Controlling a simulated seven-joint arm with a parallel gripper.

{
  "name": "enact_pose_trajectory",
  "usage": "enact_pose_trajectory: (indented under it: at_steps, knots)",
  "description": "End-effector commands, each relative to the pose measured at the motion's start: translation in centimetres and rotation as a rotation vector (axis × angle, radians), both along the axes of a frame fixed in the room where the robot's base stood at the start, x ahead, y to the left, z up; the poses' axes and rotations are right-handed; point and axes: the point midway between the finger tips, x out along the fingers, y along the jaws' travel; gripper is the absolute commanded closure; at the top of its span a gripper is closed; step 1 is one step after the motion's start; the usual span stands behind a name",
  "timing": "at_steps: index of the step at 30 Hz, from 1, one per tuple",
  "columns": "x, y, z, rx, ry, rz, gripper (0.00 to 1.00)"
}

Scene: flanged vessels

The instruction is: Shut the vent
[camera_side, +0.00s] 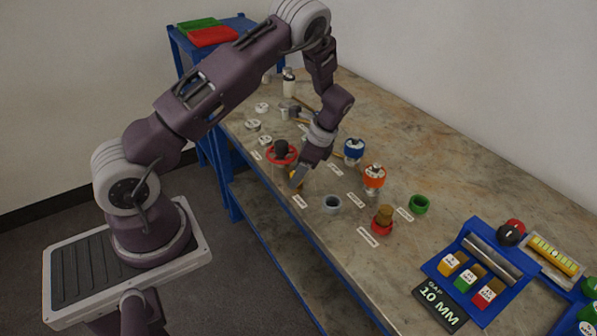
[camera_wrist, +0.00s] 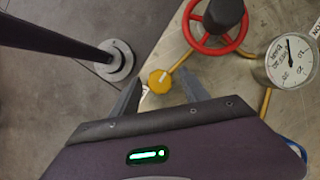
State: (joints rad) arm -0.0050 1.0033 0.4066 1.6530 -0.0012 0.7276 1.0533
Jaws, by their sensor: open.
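A yellow faceted knob (camera_wrist: 159,82) with a white line on it sits at the end of a thin yellow pipe, near the table's front edge; I take it for the vent. In the side view the yellow part (camera_side: 297,187) is mostly hidden behind my gripper (camera_side: 297,178). In the wrist view my gripper (camera_wrist: 160,80) is open, with one finger on each side of the knob. I cannot tell whether either finger touches it. A red handwheel (camera_wrist: 218,22) on a dark body is just beyond the knob; it also shows in the side view (camera_side: 281,153).
A round pressure gauge (camera_wrist: 291,61) stands right of the handwheel. Several vessels, including a blue-topped (camera_side: 354,149) and an orange-topped one (camera_side: 375,176), stand right of my gripper. A grey cup (camera_side: 331,203) is nearby. A blue tray (camera_side: 452,292) holds blocks.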

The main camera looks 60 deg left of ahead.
Motion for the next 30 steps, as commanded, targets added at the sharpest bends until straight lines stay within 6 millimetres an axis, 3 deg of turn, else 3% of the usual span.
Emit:
enact_pose_trajectory:
  at_steps: [3,11,22,30]
  knots:
    - [0.01,-0.01,0.04,0.000,0.000,0.000,0.49]
    - [0.03,-0.03,0.07,-0.001,-0.001,0.000,1.00]
    - [0.13,0.03,0.09,0.000,-0.003,0.054,1.00]
    - [0.25,0.14,0.11,0.000,-0.004,0.249,1.00]
